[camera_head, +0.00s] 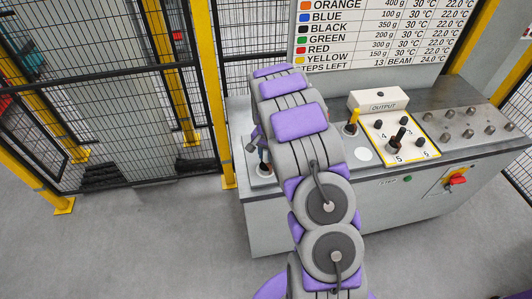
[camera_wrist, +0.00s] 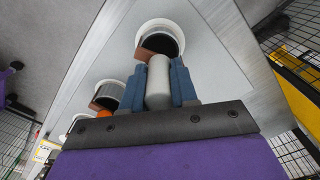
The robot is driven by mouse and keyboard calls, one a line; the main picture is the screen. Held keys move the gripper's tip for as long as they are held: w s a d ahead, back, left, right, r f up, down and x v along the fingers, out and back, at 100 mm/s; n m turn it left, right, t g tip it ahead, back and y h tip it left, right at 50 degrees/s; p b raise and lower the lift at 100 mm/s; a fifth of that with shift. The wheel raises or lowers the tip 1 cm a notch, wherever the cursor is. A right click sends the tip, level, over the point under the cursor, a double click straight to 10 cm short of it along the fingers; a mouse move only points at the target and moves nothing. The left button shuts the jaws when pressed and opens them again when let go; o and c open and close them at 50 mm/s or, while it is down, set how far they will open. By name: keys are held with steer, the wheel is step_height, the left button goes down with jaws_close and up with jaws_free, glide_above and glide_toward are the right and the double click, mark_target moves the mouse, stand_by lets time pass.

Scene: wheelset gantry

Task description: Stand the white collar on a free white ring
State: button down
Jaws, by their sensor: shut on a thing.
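My gripper (camera_wrist: 170,68) is shut on a pale, whitish upright grip (camera_wrist: 158,82), which looks like the white collar's. Below it a dark body with a brown part (camera_wrist: 162,43) shows within a white ring (camera_wrist: 147,28); whether it rests there or hangs just above is unclear. In the head view my gripper (camera_head: 262,147) is at the bench's left end, low over that dark base (camera_head: 264,170), partly hidden by my arm. An empty white ring or disc (camera_head: 363,154) lies on the bench right of my arm.
A yellow-handled piece (camera_head: 352,121) stands left of the OUTPUT panel (camera_head: 400,150), which carries several black knobs. Several metal studs (camera_head: 470,123) are at the right. In the wrist view another white ring holds a dark piece (camera_wrist: 108,94) with an orange part. Mesh fencing (camera_head: 100,100) stands left.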

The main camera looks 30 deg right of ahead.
steer(key=shift+d, duration=0.2)
steer(key=c, duration=1.1)
jaws_free()
steer(key=shift+d, duration=0.2)
steer(key=o, duration=0.3)
steer(key=shift+a, duration=0.25)
step_height(320, 180, up, 17)
steer(key=shift+r+p, duration=0.15)
steer(key=shift+p, duration=0.65)
